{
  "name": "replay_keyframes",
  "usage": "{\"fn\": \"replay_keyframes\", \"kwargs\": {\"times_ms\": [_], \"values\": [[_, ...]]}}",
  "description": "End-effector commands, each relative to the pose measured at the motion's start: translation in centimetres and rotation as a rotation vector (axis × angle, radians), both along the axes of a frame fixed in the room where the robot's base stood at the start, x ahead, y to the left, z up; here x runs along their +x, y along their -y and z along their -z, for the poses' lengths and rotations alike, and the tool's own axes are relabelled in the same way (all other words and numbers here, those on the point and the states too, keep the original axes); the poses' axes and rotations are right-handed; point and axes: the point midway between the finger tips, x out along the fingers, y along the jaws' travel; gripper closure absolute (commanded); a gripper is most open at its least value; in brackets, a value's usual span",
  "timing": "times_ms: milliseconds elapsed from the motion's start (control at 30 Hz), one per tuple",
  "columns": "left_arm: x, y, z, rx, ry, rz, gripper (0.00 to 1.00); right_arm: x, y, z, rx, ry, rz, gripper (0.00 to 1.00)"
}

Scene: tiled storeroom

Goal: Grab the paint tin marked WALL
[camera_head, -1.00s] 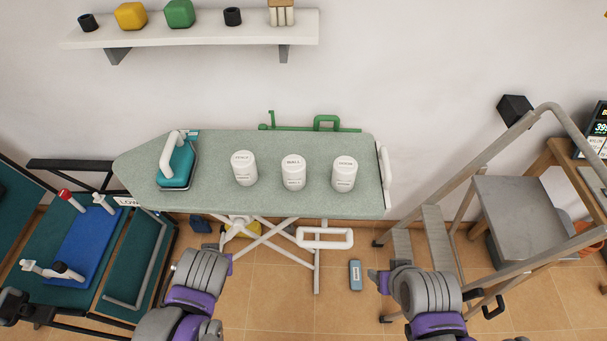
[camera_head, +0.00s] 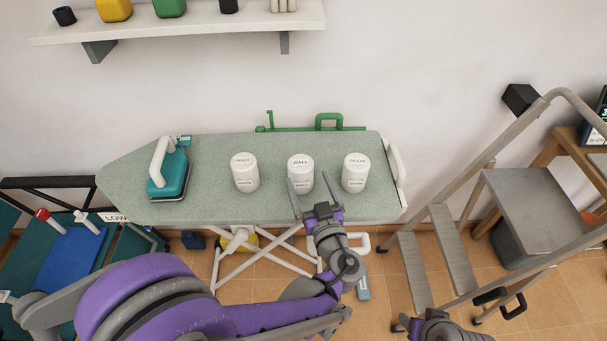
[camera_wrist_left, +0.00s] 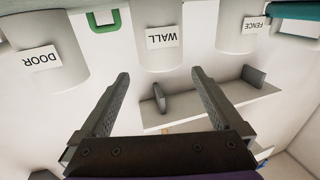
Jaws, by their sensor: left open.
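Three white paint tins stand in a row on the ironing board. The tin marked WALL (camera_head: 300,170) is the middle one. The tin marked FENCE (camera_head: 245,173) is to its left and the one marked DOOR (camera_head: 355,173) to its right. My left gripper (camera_head: 311,184) is open and empty, its fingers pointing at the WALL tin from the near side. In the left wrist view the WALL tin (camera_wrist_left: 158,50) lies beyond and between the spread fingertips. Whether a finger touches it I cannot tell.
The ironing board (camera_head: 220,208) also carries a teal iron (camera_head: 170,172) at the left. A wall shelf (camera_head: 200,30) is above, and a step ladder (camera_head: 450,240) stands at the right. Bare board lies between the iron and the FENCE tin.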

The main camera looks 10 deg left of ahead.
Motion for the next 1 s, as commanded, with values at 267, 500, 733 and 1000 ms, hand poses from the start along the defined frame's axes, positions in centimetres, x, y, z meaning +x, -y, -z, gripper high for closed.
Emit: {"fn": "replay_keyframes", "kwargs": {"times_ms": [267,500,733,1000], "values": [[2.2,-1.4,0.2,0.001,-0.002,-0.002,0.00,0.0,0.0,0.0,0.000,0.000,0.000,0.40],[5.2,-3.3,0.6,0.001,-0.002,-0.003,0.00,0.0,0.0,0.1,0.000,0.000,0.000,0.40],[6.1,-3.8,0.6,0.001,-0.003,0.000,0.00,0.0,0.0,0.1,0.000,0.000,0.000,0.40],[6.1,-3.7,0.6,0.001,-0.003,0.000,0.25,0.0,0.0,0.1,0.000,0.000,0.000,0.40]]}}
